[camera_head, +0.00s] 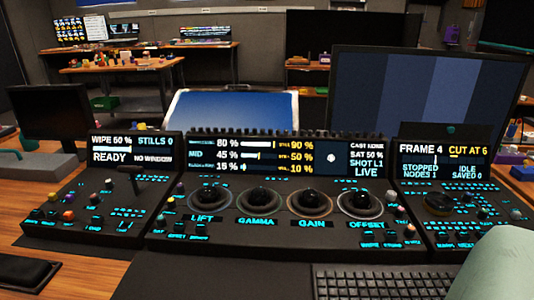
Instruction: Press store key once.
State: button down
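A black trackball control panel (280,238) lies across the desk in three sections. Its keys carry small cyan legends, mostly too small to read, so I cannot tell which is the store key. The left display (133,149) reads "WIPE 50 %", "STILLS 0", "READY", "NO WINDOW". The middle display (290,157) shows levels and "LIVE". The right display (442,161) reads "FRAME 4", "CUT AT 6", "STOPPED", "IDLE", "SAVED 0". Several trackballs, marked LIFT, GAMMA, GAIN and OFFSET, sit in the middle section. My gripper is not in view.
A pale rounded shape (502,268), possibly part of my arm, covers the lower right corner and part of a keyboard (380,283). A large monitor (430,95) stands behind the panel at right. A dark pad (26,271) lies at front left. Another desk stands behind.

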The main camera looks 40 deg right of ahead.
aim_at(390, 235)
jog(key=z, duration=1.3)
